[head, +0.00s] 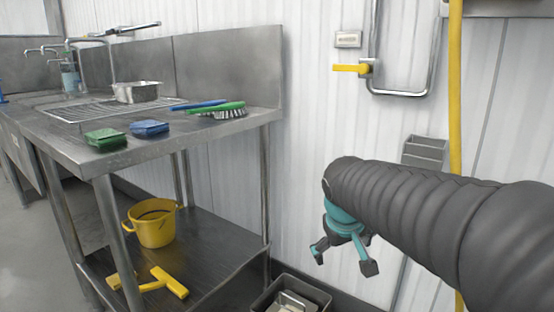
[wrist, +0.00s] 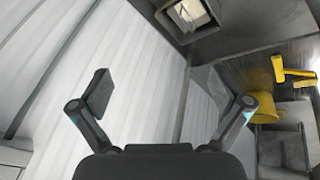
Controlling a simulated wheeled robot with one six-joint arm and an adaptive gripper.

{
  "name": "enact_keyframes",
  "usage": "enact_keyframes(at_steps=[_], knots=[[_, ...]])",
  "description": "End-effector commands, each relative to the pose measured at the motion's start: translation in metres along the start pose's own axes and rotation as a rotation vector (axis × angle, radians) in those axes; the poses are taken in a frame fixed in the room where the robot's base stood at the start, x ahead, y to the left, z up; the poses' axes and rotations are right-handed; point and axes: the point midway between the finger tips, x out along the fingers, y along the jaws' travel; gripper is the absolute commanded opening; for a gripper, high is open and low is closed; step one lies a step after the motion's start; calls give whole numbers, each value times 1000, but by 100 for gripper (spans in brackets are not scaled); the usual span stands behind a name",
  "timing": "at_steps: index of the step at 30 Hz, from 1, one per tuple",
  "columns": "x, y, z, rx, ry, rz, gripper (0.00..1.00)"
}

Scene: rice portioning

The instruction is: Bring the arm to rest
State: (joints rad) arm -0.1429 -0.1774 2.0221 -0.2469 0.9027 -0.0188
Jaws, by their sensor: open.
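My gripper (head: 345,259) hangs at the end of my dark arm on the right of the head view, in front of the white wall panels. Its two fingers are spread apart with nothing between them. In the wrist view my gripper (wrist: 170,100) is open and empty, with the wall and part of the lower shelf behind it. It touches nothing that I can see.
A steel table (head: 160,148) stands at left with brushes (head: 222,108) on top. A yellow bucket (head: 153,223) and a yellow tool (head: 168,283) are on its lower shelf. A grey bin (head: 318,291) stands below my gripper. A yellow hose (head: 455,90) hangs at right.

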Motion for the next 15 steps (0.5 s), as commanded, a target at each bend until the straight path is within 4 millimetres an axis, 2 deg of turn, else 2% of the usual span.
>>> enact_keyframes(at_steps=[1,3,9,12,15], knots=[[-5,-6,26,36,-11,-27,100],[-8,-15,58,86,-25,-64,100],[-15,-38,138,203,-44,-142,100],[-20,-45,169,246,-34,-160,100],[-26,-46,188,271,-8,-156,100]])
